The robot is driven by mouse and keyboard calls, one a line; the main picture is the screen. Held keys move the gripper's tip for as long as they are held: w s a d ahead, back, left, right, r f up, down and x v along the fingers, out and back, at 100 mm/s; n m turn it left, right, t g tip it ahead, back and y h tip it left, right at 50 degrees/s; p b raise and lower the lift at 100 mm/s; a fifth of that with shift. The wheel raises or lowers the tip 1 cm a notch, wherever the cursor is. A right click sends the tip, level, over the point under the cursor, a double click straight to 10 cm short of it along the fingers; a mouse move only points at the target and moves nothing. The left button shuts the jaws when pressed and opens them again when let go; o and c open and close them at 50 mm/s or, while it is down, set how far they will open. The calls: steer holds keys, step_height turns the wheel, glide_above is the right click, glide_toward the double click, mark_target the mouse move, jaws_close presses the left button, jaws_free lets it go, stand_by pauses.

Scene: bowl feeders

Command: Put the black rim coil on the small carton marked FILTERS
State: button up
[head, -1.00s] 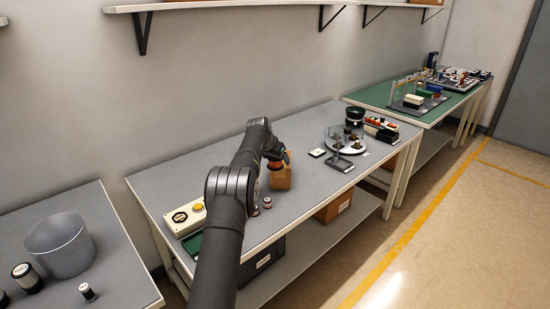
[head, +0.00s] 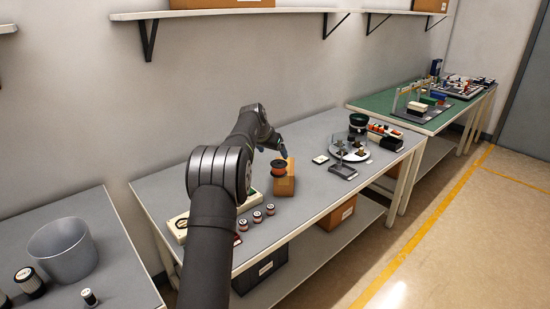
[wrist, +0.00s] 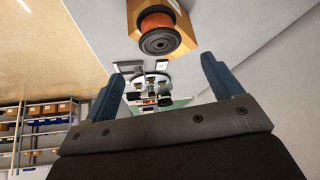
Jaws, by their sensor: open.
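A coil (head: 278,167) with a black rim and an orange-brown winding rests on a small brown carton (head: 285,186) on the middle table. In the wrist view the coil (wrist: 158,35) shows its dark round end, with the carton (wrist: 187,38) behind it. No marking on the carton can be read. My gripper (head: 284,150) is just behind the coil in the head view, apart from it. In the wrist view my gripper's two blue fingers (wrist: 165,85) are spread, with nothing between them.
Several small coils (head: 257,217) stand along the front left of the table, by a pale control box (head: 179,226). A round glass-topped feeder (head: 349,152), a black bowl (head: 358,122) and a small white plate (head: 320,159) are to the right. The tabletop between (head: 306,140) is clear.

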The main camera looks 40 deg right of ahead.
mark_target(279, 163)
steer(key=shift+v, duration=1)
steer(key=x, duration=1.2)
steer(key=shift+f, duration=0.15)
steer(key=shift+a+r, duration=0.1)
steer(key=shift+r, duration=0.15)
